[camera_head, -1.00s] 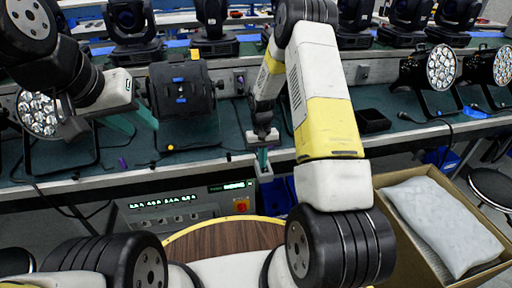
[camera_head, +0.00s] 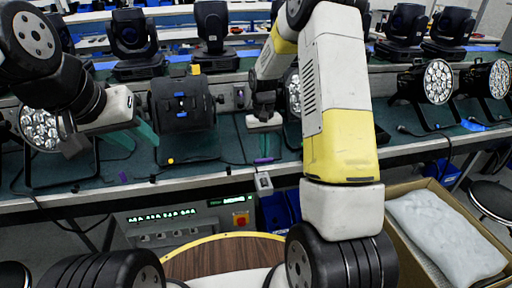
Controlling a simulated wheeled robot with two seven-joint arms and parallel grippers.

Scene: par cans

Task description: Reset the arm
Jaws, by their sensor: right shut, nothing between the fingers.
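My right gripper (camera_head: 264,147) hangs over the green work table (camera_head: 222,158) near its front edge. Its fingers are together and hold nothing. The white and yellow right arm rises in front of it and covers part of the table. My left gripper (camera_head: 133,135) comes in from the left, its two green fingers spread apart and nothing visible between them. It is between a par can with its lenses facing me (camera_head: 39,128) and a dark par can seen from behind (camera_head: 183,112); I cannot tell whether it touches either.
Another par can (camera_head: 293,93) is partly hidden behind my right arm. Two more par cans (camera_head: 438,82) (camera_head: 499,79) stand at the right. Moving-head lights (camera_head: 131,42) line the back shelf. An open cardboard box (camera_head: 406,252) holds a white padded bag (camera_head: 445,238).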

